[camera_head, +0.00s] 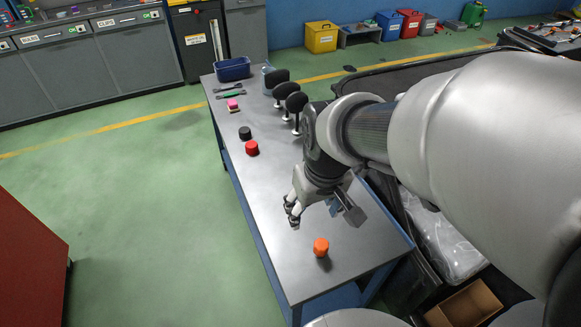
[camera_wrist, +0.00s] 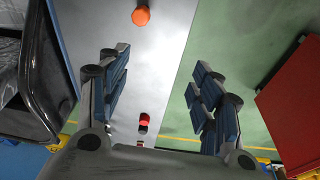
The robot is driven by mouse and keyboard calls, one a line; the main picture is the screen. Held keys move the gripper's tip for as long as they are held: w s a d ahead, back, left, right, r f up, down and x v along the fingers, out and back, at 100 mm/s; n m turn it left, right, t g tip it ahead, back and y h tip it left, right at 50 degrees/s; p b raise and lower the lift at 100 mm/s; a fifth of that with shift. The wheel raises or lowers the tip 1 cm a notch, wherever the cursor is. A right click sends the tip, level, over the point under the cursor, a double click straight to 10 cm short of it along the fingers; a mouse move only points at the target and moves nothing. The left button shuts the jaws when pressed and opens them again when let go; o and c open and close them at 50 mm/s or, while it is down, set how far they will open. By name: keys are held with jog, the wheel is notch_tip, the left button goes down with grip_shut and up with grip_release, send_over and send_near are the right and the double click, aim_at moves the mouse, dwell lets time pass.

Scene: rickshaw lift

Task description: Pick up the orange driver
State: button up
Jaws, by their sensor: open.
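The orange driver (camera_head: 321,247) stands on the grey table near its front end, with only its orange round top clearly visible. It also shows at the top edge of the wrist view (camera_wrist: 141,15), beyond the fingertips. My gripper (camera_head: 322,209) is open and empty above the table, a little behind the driver and apart from it.
A red object (camera_head: 252,148) and a black one (camera_head: 245,133) stand farther back on the table (camera_head: 345,262). Dark oval-topped objects (camera_head: 297,102), a pink-topped block (camera_head: 233,104), wrenches and a blue bin (camera_head: 233,69) are farther still. A cardboard box (camera_head: 464,304) is at lower right.

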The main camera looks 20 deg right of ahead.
jog(key=w+d+f+g+p, duration=0.1)
jog(key=w+d+f+p, duration=0.2)
jog(key=g+p, duration=0.1)
jog(key=p, duration=0.1)
send_over(322, 244)
notch_tip(322, 244, down, 6)
notch_tip(322, 244, down, 12)
jog(key=b, duration=0.4)
jog(key=shift+w+f, duration=0.15)
jog(key=shift+f+b, duration=1.05)
jog(key=shift+f, duration=1.85)
jog(key=shift+c, duration=0.3)
jog(key=c, duration=1.2)
